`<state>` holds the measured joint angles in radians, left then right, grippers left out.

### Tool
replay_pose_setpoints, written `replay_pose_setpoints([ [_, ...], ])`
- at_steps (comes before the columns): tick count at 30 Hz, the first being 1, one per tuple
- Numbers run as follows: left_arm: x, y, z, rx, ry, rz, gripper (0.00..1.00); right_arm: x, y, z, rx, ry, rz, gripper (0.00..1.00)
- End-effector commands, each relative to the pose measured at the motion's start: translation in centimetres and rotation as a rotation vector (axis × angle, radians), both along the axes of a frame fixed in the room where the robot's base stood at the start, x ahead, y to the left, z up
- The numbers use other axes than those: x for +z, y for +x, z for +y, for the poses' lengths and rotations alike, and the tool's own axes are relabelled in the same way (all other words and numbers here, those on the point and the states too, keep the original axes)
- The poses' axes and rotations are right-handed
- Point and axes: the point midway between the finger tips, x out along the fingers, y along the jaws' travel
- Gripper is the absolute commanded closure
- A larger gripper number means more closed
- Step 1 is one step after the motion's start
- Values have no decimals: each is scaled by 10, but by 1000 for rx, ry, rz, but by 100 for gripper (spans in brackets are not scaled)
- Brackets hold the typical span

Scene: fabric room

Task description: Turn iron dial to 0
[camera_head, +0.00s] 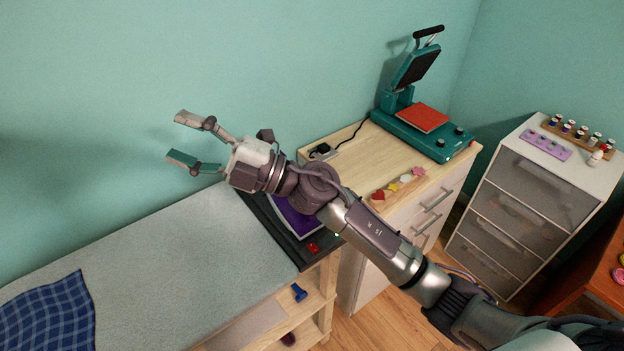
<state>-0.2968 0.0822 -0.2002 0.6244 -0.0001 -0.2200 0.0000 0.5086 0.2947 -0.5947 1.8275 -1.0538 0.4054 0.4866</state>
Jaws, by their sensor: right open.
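A purple and white iron (296,222) rests on a black stand at the right end of the ironing surface; my arm covers part of it. A small red part (313,247), perhaps the dial, shows on the stand near the front edge; its setting is too small to read. My right gripper (180,138) is open and empty, left of the iron and above the ironing surface, with its fingers pointing left toward the wall. It touches nothing that I can see. My left gripper is out of view.
The grey ironing board (190,265) holds a blue checked cloth (50,315). A teal heat press (412,125) with a red pad and knobs stands on the wooden cabinet. Heart, star and flower shapes (392,187) lie near its edge. A drawer unit (520,200) with spools stands right.

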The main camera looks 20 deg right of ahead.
Motion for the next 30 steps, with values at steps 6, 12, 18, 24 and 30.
replay_pose_setpoints([
  [6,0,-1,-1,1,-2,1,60,-66,-3,24,350,-730,-214,40],
  [12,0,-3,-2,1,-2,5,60,-109,41,-77,429,-1441,-80,40],
  [18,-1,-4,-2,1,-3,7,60,-86,64,-182,353,-1864,181,40],
  [24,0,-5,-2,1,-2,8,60,-75,65,-217,314,-1983,297,40],
  [30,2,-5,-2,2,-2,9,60,-104,64,-216,320,-1983,302,40],
])
